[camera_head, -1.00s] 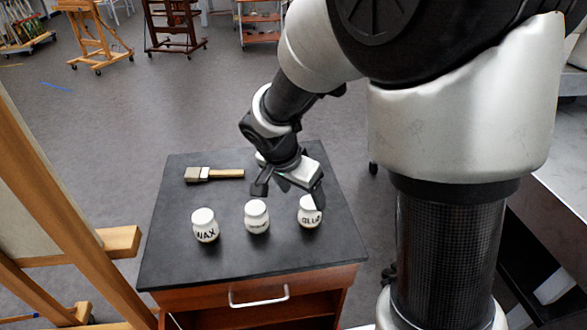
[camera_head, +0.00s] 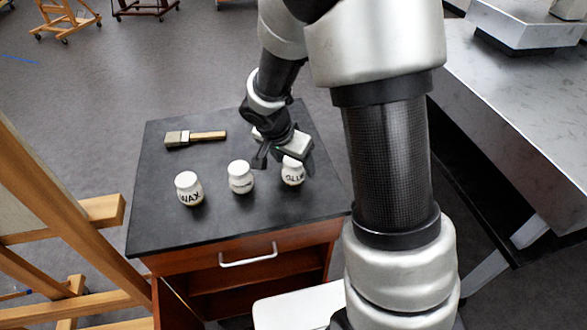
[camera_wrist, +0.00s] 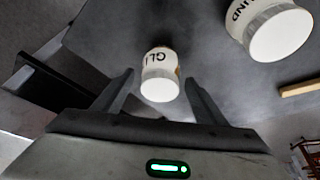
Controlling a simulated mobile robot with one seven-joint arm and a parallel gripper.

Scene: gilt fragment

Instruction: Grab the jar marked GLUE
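The white jar marked GLUE (camera_head: 292,172) stands upright at the right of the dark cabinet top (camera_head: 180,232). It also shows in the wrist view (camera_wrist: 160,72), beyond and roughly between my fingertips, its label partly cut off by the viewing angle. My gripper (camera_head: 283,164) is open and empty, its fingers spread beside and just behind the jar in the head view. In the wrist view the two fingers of my gripper (camera_wrist: 158,85) stand apart, with the jar between their lines. I cannot tell whether either finger touches it.
A second white jar (camera_head: 241,177), its label hard to read, stands to the left of GLUE, and the WAX jar (camera_head: 189,189) further left. A brush (camera_head: 195,137) lies behind them. A wooden easel (camera_head: 75,225) stands left of the cabinet; a grey table (camera_head: 510,110) is at right.

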